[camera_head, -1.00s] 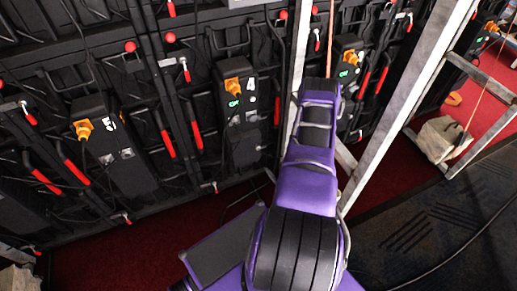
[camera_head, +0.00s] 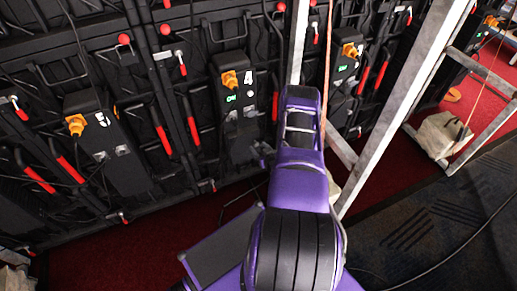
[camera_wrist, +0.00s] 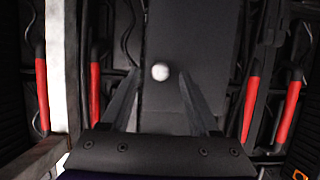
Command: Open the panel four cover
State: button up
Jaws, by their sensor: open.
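The panel four box (camera_head: 234,115) is a dark upright unit on the video wall, marked with a white 4. It has an orange plug and a small green display near its top. In the wrist view a flat dark cover face (camera_wrist: 190,40) fills the middle, with a round white knob (camera_wrist: 160,71) on it. My gripper (camera_wrist: 160,88) is open and empty, its two fingers spread either side of the knob's line and below it in the picture. In the head view my purple arm hides most of the gripper, near the box's lower right.
A similar box marked 5 (camera_head: 105,140) stands to the left, and another unit (camera_head: 346,65) to the right. Red-handled levers (camera_head: 161,138) flank the boxes. A pale metal post (camera_head: 405,105) slants at the right. Red carpet lies along the wall's foot.

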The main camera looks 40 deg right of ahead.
jog(key=shift+w+d+f, duration=0.15)
jog(key=shift+w+f, duration=0.1)
jog(key=shift+w, duration=0.25)
grip_shut()
dwell(1.2)
